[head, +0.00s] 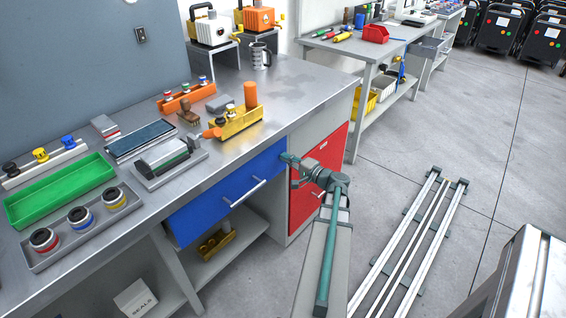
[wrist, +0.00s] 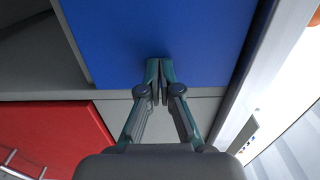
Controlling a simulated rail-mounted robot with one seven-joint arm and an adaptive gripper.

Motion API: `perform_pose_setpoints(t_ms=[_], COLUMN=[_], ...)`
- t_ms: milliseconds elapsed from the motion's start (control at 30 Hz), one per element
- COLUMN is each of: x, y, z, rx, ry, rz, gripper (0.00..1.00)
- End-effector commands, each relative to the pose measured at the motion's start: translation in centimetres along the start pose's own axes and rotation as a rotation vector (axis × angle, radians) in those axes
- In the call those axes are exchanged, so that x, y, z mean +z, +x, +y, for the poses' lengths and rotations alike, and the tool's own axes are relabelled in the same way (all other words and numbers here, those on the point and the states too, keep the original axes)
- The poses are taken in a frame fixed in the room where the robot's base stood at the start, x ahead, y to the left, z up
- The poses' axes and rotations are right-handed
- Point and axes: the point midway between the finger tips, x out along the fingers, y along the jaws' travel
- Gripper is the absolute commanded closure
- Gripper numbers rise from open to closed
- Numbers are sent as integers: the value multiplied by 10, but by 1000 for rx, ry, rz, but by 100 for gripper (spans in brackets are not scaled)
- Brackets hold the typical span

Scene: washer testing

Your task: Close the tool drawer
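The tool drawer has a blue front (head: 212,200) with a silver bar handle (head: 245,192), under the steel workbench top. Its front seems to stand a little out from the bench frame; how far is hard to tell. The blue front (wrist: 160,28) also fills the upper middle of the wrist view. My gripper (head: 285,157) is at the right end of the blue front, just below the bench edge. In the wrist view, my gripper (wrist: 160,70) has its fingertips together, pointing at the blue panel, with nothing between them. Whether they touch the panel cannot be told.
A red cabinet front (head: 307,190) with handles is right of the drawer. The workbench top (head: 290,85) carries a green tray (head: 62,190), a yellow tool holder (head: 240,123) and other tools. Floor rails (head: 400,255) lie to the right. The lower shelf (head: 238,240) is below the drawer.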

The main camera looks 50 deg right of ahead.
Motion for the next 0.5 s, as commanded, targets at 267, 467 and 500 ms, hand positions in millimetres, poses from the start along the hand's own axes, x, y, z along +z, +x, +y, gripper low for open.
perform_pose_setpoints(t_ms=[267,467,500], x=[-3,1,3], y=[4,-13,-19], z=[-3,-1,0], rx=[-10,-8,-8], ry=[1,0,-1], rz=[0,-3,-6], gripper=[100,100,100])
